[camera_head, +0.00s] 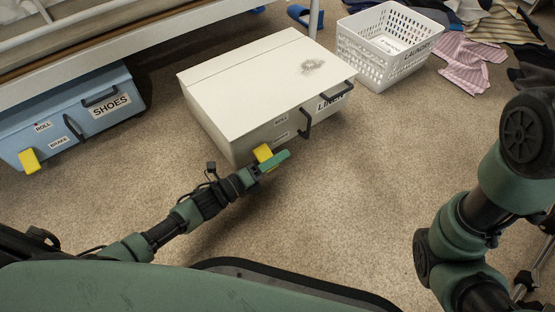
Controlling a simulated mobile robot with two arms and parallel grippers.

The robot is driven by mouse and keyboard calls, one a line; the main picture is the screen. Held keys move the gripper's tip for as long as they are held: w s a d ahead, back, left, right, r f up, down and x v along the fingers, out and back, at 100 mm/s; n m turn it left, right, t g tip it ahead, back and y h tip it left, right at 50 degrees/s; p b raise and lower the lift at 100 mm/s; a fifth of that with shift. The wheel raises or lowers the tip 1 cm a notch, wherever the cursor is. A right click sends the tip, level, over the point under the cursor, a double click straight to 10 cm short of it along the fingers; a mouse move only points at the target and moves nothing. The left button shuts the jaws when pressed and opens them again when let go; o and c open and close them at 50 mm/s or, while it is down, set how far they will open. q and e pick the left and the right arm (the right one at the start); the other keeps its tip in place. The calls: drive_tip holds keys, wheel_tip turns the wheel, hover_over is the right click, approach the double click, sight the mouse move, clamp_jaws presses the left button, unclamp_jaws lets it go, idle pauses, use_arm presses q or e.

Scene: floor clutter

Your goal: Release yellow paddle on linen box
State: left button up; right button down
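The white linen box (250,80) sits on the carpet in the upper middle, with a LINEN label and dark handles on its front. A yellow paddle (263,152) is at its lower front left corner. My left gripper (272,161) is right at this paddle, its green finger in front of and partly covering it. Whether the fingers are closed on the paddle cannot be told from here. My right arm (463,229) stands at the right edge; its gripper is out of the picture.
A blue SHOES box (75,110) with its own yellow paddle (29,161) is partly under the bed frame (130,40) at left. A white laundry basket (385,50) stands right of the linen box. Clothes (480,40) lie at upper right. Carpet in front is clear.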

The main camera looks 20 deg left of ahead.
use_arm(q)
clamp_jaws()
idle(1.3)
